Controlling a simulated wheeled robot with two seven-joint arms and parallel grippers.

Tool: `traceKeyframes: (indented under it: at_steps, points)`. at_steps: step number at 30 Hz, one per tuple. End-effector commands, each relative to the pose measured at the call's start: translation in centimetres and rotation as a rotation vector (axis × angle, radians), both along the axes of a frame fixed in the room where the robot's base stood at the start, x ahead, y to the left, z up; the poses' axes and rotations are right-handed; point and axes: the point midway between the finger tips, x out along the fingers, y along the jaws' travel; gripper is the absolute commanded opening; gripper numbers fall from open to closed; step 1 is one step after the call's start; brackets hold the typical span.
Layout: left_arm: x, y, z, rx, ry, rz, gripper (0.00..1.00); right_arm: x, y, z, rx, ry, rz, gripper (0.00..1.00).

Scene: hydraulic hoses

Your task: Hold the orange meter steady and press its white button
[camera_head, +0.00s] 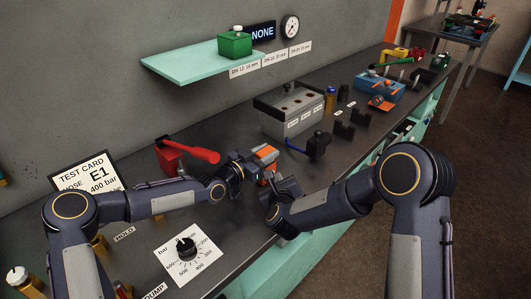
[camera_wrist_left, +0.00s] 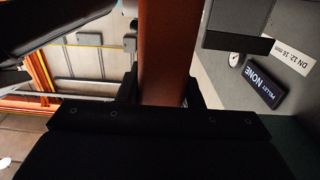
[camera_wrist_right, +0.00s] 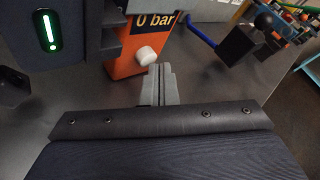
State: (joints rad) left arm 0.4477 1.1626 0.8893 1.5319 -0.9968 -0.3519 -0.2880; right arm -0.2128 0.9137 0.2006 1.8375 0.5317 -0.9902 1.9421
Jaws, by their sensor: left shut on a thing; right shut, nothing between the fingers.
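The orange meter (camera_head: 266,152) is held above the bench in my left gripper (camera_head: 254,168). In the left wrist view the orange body (camera_wrist_left: 168,50) runs between the two black fingers. In the right wrist view the meter (camera_wrist_right: 125,62) shows a display (camera_wrist_right: 158,22) reading "0 bar" and a round white button (camera_wrist_right: 146,55) on its lower front. My right gripper (camera_head: 284,188) is shut and empty. In the right wrist view its grey fingertips (camera_wrist_right: 160,74) lie just below and to the right of the button; I cannot tell whether they touch it.
A grey block with holes (camera_head: 290,112) and a blue-handled black part (camera_head: 316,145) stand behind. A dial card (camera_head: 188,248) and the test card (camera_head: 86,178) are nearer the left. The bench's front edge runs below my right arm.

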Motion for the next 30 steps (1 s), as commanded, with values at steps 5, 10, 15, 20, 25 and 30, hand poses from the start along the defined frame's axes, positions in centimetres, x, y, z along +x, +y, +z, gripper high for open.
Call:
traceKeyframes:
  at_steps: [5, 10, 15, 20, 25, 30]
  points:
    - [0.0, 0.0, 0.0, -0.001, -0.001, 0.000, 0.04, 0.0, -0.1, 0.0, 0.000, 0.000, -0.001, 0.00]
    - [0.0, 0.0, 0.0, -0.001, -0.001, 0.001, 0.04, -0.9, -1.1, 0.0, 0.000, 0.000, -0.002, 0.00]
    - [0.0, 0.1, 0.0, 0.000, -0.001, 0.002, 0.04, -2.2, -2.2, 0.0, 0.001, 0.000, -0.002, 0.00]
    - [0.1, 0.1, 0.0, 0.000, -0.001, 0.002, 0.04, -3.3, -3.4, 0.0, -0.001, 0.000, -0.002, 0.00]
    - [0.1, 0.1, 0.0, 0.000, -0.001, 0.002, 0.04, -4.1, -4.2, 0.0, 0.001, 0.000, -0.002, 0.00]
    - [0.1, 0.1, 0.0, 0.000, -0.001, 0.002, 0.04, -4.3, -4.3, 0.0, 0.001, 0.000, -0.001, 0.00]
